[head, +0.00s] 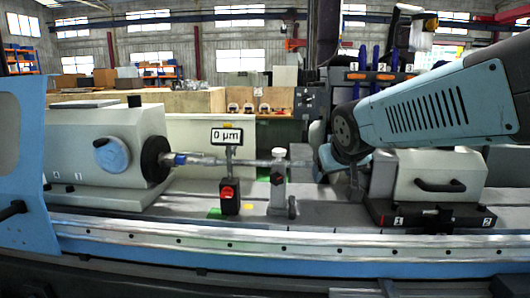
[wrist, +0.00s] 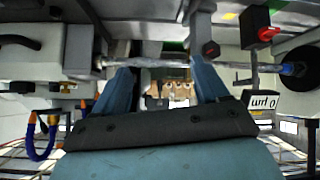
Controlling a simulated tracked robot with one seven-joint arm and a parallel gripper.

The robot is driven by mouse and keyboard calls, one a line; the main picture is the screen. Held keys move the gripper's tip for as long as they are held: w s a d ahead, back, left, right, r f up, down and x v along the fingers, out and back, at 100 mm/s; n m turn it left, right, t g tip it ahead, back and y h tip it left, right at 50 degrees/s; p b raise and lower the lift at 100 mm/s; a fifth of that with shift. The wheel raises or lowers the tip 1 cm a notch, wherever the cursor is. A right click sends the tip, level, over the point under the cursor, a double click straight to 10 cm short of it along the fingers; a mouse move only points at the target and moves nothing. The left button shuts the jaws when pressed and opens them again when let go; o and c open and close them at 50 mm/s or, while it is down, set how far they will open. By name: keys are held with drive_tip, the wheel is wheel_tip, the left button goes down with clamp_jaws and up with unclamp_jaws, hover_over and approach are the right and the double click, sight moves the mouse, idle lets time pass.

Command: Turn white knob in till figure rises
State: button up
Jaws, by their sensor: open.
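The white knob (head: 278,152) stands upright on top of the grey steady rest (head: 280,190), beside the long thin workpiece shaft (head: 225,160). The display (head: 230,135) reads 0 µm; it also shows upside down in the wrist view (wrist: 262,102). My gripper (wrist: 162,66) is open, its two blue fingers spread in front of the shaft with nothing between them. In the head view it is mostly hidden by my arm, to the right of the knob. In the wrist view the steady rest's lower part (wrist: 200,28) shows; I cannot make out the knob, probably behind the right finger.
The headstock (head: 105,150) is at left, the tailstock housing (head: 437,180) at right. A rail runs along the front.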

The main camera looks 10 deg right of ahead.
drive_tip(key=w+d+r+n+t, duration=0.1)
drive_tip(key=w+d+r+t, duration=0.2)
drive_tip(key=w, duration=0.7)
drive_tip(key=n+t+y, duration=0.1)
drive_tip(key=n+y, duration=0.7)
drive_tip(key=y, duration=0.6)
approach(275, 149)
drive_tip(key=x, duration=0.6)
drive_tip(key=f+x, duration=0.1)
drive_tip(key=x, duration=0.3)
drive_tip(key=shift+w, duration=0.2)
drive_tip(key=c, duration=0.9)
drive_tip(key=shift+d, duration=0.4)
drive_tip(key=shift+c, duration=0.4)
drive_tip(key=shift+a, duration=0.3)
